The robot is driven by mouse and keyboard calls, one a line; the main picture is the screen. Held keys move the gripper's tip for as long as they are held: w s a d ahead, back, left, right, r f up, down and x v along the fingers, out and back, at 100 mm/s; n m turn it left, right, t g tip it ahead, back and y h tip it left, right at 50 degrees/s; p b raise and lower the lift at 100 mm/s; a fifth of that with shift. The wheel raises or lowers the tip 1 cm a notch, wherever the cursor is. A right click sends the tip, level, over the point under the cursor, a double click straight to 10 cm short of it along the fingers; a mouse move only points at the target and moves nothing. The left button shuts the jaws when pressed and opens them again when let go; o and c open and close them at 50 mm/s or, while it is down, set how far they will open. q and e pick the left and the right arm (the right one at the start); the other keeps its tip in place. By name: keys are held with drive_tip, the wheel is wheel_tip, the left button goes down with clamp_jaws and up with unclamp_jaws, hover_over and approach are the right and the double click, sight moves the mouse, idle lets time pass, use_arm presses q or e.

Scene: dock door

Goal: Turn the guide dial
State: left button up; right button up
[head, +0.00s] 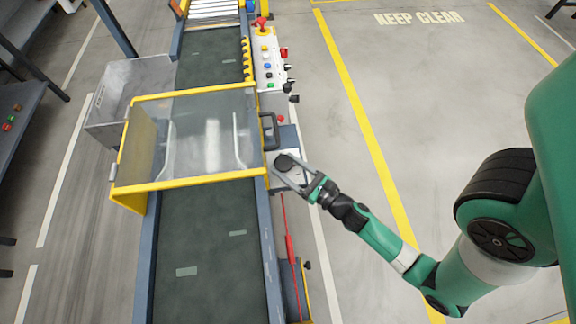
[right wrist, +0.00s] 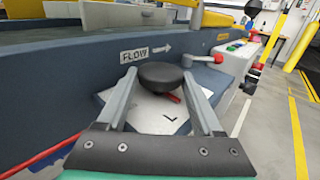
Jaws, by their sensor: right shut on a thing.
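The guide dial is a round black knob (right wrist: 160,75) on a light plate (right wrist: 158,108) at the side of the conveyor. It also shows in the head view (head: 285,161), beside the yellow-framed guard. My right gripper (head: 287,170) is at the dial, with one finger on each side of it in the right wrist view (right wrist: 160,88). It is shut on the dial. A red pointer and a black mark on the plate show below the knob. My left gripper is not in view.
The conveyor belt (head: 208,255) runs under a clear guard with a yellow frame (head: 190,183). A grey bin (head: 104,125) stands left of it. A control panel with several buttons (head: 268,62) is beyond the dial. A grey lever with a red knob (right wrist: 218,59) is just right of the dial. The floor to the right is clear.

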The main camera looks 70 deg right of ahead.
drive_tip(key=shift+d+r+y+p, duration=0.2)
drive_tip(key=shift+y+p, duration=0.1)
drive_tip(key=shift+p, duration=0.5)
drive_tip(key=n+y+p, duration=0.1)
drive_tip(key=y+p, duration=0.1)
drive_tip(key=p, duration=0.1)
drive_tip(key=shift+d+r+n+t+p, duration=0.1)
drive_tip(key=shift+n+t+p, duration=0.25)
drive_tip(key=shift+n+t, duration=0.05)
drive_tip(key=shift+d+n+y+p, duration=0.15)
drive_tip(key=shift+n+y+p, duration=0.5)
drive_tip(key=shift+y, duration=0.45)
drive_tip(key=shift+f+n+t+y, duration=0.3)
drive_tip(key=shift+n+y, duration=0.15)
drive_tip(key=shift+y, duration=0.15)
drive_tip(key=n+y+b, duration=0.2)
drive_tip(key=y, duration=0.1)
drive_tip(key=n+g+y+b, duration=0.1)
drive_tip(key=n+y+b, duration=0.2)
drive_tip(key=y+b, duration=0.2)
drive_tip(key=shift+d+f+n+g+y, duration=0.3)
drive_tip(key=shift+n, duration=0.1)
drive_tip(key=shift+r+n+g+y+b, duration=0.3)
drive_tip(key=shift+n+g+y+b, duration=0.35)
drive_tip(key=shift+y+b, duration=0.35)
